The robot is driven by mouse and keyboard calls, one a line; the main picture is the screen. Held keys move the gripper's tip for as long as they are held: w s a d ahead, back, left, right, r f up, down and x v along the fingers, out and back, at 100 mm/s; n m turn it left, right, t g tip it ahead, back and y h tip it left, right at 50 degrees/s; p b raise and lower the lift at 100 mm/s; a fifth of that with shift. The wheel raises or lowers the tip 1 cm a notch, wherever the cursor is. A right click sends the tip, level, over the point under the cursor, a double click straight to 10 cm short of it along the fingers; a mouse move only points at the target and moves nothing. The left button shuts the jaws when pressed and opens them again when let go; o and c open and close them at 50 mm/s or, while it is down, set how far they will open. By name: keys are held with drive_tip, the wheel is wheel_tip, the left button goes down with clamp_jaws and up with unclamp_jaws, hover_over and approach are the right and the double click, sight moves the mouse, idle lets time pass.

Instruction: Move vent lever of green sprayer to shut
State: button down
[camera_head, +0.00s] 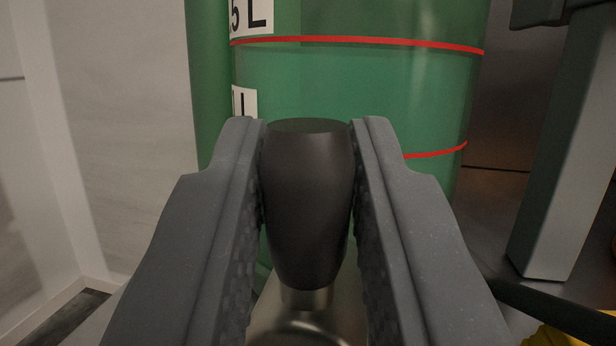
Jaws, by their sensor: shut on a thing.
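The green sprayer (355,85) stands straight ahead, with red level lines and white labels on its tank. In front of it is a dark, barrel-shaped knob (307,200) on a metal stem, which looks like the lever's handle. My gripper (308,130) is shut on this knob, with one textured jaw against each side. The metal part (305,320) below the knob shows only in part. Which position the lever is in, and any position marks, cannot be seen.
A pale wall (120,120) is at the left. A grey-green post (565,150) stands at the right. A dark hose or bar (550,308) runs at the lower right beside something yellow (575,330). A metal surface lies behind them.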

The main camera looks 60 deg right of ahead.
drive_tip(key=shift+s+d+f+m, duration=0.15)
drive_tip(key=shift+s+d+m, duration=0.2)
drive_tip(key=shift+m, duration=0.05)
drive_tip(key=c, duration=1.3)
unclamp_jaws()
drive_tip(key=shift+w+a, duration=0.1)
drive_tip(key=shift+a, duration=0.05)
drive_tip(key=shift+a+f, duration=0.1)
drive_tip(key=shift+a, duration=0.4)
drive_tip(key=p+v, duration=0.2)
drive_tip(key=v, duration=1.1)
drive_tip(key=shift+d, duration=0.2)
